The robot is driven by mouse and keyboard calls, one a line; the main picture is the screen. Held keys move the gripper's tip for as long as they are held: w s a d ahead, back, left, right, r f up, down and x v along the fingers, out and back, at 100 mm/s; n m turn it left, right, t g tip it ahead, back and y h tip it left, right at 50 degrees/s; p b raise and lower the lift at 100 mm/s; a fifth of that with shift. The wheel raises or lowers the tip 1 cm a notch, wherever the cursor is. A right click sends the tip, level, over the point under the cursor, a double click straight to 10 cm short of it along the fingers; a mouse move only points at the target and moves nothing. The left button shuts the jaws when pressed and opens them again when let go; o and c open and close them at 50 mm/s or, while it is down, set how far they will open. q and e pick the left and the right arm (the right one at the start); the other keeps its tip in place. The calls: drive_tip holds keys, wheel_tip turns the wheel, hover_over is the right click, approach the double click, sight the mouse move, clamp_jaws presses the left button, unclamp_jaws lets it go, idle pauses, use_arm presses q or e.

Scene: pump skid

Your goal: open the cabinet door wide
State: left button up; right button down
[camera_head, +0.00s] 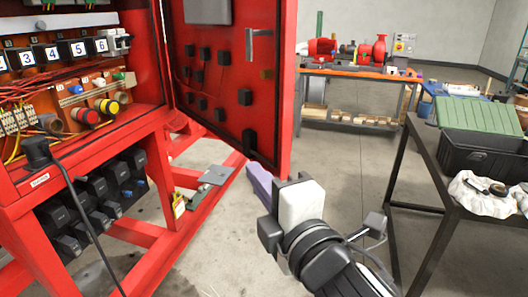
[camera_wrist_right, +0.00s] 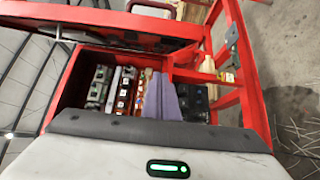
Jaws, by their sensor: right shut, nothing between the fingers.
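The red cabinet (camera_head: 146,62) stands at the left of the head view with its front open, showing numbered relays, wiring and buttons. Its red door (camera_head: 222,65) stands swung well out from the opening, its inner face toward me, with a grey latch bar (camera_head: 258,45). My right gripper (camera_head: 257,178) is below the door's lower outer corner in the picture; its purple fingers are shut and empty. In the right wrist view the fingers (camera_wrist_right: 163,97) point toward the cabinet interior, and the door (camera_wrist_right: 105,27) spans the top. Contact with the door cannot be told. My left gripper is out of view.
A red skid frame (camera_head: 155,190) carries the cabinet. A dark-legged table (camera_head: 412,150) with a black crate (camera_head: 482,155) and white cloth stands at right. An orange-topped bench (camera_head: 350,74) with red pumps is behind. Grey floor lies free between them.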

sight(265, 155)
drive_tip(key=shift+w+d+p, duration=0.15)
drive_tip(key=shift+w+p, duration=0.05)
drive_tip(key=shift+w, duration=1.1)
drive_tip(key=shift+w+d+p, duration=0.2)
drive_tip(key=shift+w, duration=1.05)
drive_tip(key=shift+w+d+p, duration=0.15)
drive_tip(key=shift+w+p, duration=0.05)
drive_tip(key=shift+w, duration=1.1)
drive_tip(key=shift+d, duration=0.1)
